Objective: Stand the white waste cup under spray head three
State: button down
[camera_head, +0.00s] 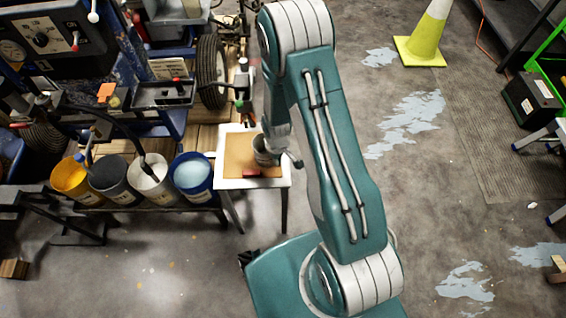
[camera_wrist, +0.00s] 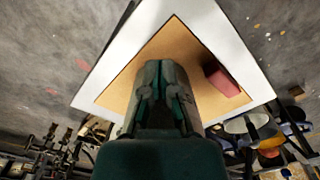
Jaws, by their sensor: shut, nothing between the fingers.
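A small grey, cup-like shape (camera_head: 263,152) shows at my arm's end above the tan board in the head view. It is partly covered, and I cannot tell whether it is the white waste cup. My gripper (camera_wrist: 164,88) is shut with nothing between its fingers, over the tan board (camera_wrist: 130,78) in the wrist view. It hides the board's middle there, and no cup shows in that view. I cannot make out numbered spray heads; a nozzle-like part with a red end (camera_head: 241,95) is on the machine behind the table.
A white-edged small table (camera_head: 226,184) carries the board and a red block (camera_head: 252,173), also in the wrist view (camera_wrist: 222,80). Yellow (camera_head: 70,178), dark (camera_head: 108,176), white (camera_head: 150,176) and blue (camera_head: 191,174) buckets stand left. A yellow cone (camera_head: 424,38) stands back right.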

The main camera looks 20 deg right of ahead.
jog(key=shift+w, duration=0.1)
jog(key=shift+w+a, duration=0.45)
jog(key=shift+w, duration=0.35)
jog(key=shift+w+a, duration=0.4)
jog(key=shift+w, duration=0.4)
